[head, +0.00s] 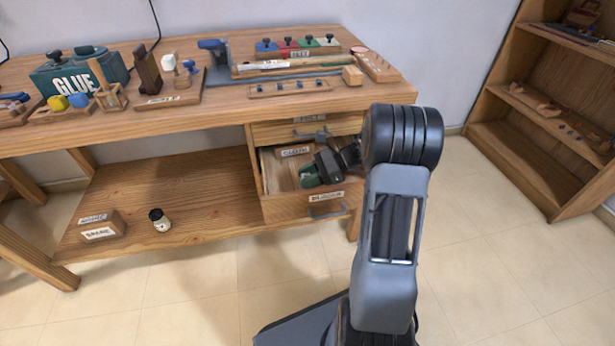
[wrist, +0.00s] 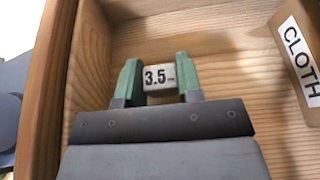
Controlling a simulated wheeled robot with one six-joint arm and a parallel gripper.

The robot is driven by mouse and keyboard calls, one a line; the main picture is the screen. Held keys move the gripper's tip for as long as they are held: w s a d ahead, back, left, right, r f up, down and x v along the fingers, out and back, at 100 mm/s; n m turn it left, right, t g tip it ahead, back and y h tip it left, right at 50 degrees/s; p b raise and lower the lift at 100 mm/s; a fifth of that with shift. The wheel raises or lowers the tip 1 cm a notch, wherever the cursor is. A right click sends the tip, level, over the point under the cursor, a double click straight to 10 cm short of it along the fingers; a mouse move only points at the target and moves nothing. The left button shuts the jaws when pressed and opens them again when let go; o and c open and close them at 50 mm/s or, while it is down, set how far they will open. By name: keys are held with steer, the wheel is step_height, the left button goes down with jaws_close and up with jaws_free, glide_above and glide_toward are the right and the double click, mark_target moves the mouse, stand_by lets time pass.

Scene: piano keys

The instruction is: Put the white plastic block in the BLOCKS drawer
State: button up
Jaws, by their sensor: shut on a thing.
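The white block (wrist: 158,77), marked "3.5" with smaller text, is between the green fingers of my gripper (wrist: 159,80) in the wrist view. My gripper is shut on it. In the head view my gripper (head: 309,175) is over the open lower drawer (head: 280,172), whose front label appears to read BLOCKS. The block cannot be made out there. The wrist view shows the drawer's wooden floor (wrist: 225,65) beyond and around the block. I cannot tell whether the block touches the floor. The drawer's side wall (wrist: 88,60) is left of my gripper.
A CLOTH label (head: 295,152) shows behind the open drawer, and at the right of the wrist view (wrist: 301,62). A shut drawer (head: 275,132) is above. The bench top (head: 210,115) holds tools and a GLUE box (head: 75,80). A small jar (head: 159,220) stands on the lower shelf.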

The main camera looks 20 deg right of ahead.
steer(key=o, duration=0.9)
steer(key=shift+r, duration=0.15)
steer(key=p+v, duration=0.3)
steer(key=v, duration=0.4)
steer(key=shift+d, duration=0.25)
